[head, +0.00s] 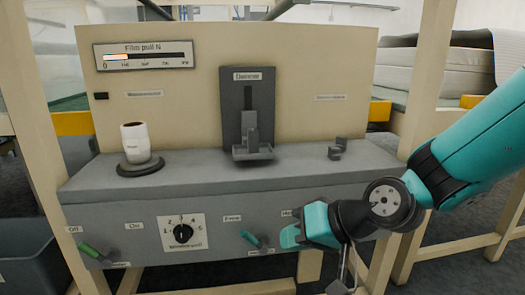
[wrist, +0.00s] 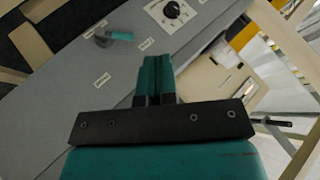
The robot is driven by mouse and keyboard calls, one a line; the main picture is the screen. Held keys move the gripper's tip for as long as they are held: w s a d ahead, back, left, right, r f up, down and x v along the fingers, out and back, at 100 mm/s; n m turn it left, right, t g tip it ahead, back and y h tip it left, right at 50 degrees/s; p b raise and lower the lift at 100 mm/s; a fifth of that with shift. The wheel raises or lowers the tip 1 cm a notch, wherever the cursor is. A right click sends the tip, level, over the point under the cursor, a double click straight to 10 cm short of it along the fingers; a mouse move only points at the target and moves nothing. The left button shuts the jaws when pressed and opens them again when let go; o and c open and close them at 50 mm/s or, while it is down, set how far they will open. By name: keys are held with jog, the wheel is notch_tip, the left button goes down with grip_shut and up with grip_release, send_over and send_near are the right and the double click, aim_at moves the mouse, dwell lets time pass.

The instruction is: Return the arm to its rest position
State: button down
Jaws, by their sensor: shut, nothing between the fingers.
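My teal arm (head: 470,150) reaches in from the right in the head view. My gripper (head: 290,237) is in front of the right part of the grey console's front face, near the right-hand lever (head: 254,240). In the wrist view my gripper's two teal fingers (wrist: 154,72) lie together, shut with nothing between them. A lever with a teal handle (wrist: 120,36) shows beyond them, apart from the fingertips. The gap between gripper and console is hard to judge.
The console (head: 120,185) carries a white roll (head: 135,140) on a dark base, an upright dancer unit (head: 246,110) and a small grey bracket (head: 338,148). A dial (head: 182,233) and a green lever (head: 90,252) are on its front. A wooden post (head: 420,90) stands near my arm.

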jog(key=s+d+r+n+g+h, duration=0.25)
jog(key=s+d, duration=0.25)
jog(key=s, duration=0.4)
jog(key=s+d+r+n+g+h, duration=0.25)
jog(key=s+d, duration=0.25)
jog(key=s, duration=0.3)
notch_tip(320, 180, up, 26)
jog(key=p, duration=2.5)
jog(key=shift+a+f+m, duration=0.25)
jog(key=shift+a+m, duration=0.05)
jog(key=shift+a, duration=0.05)
jog(key=shift+s, duration=0.1)
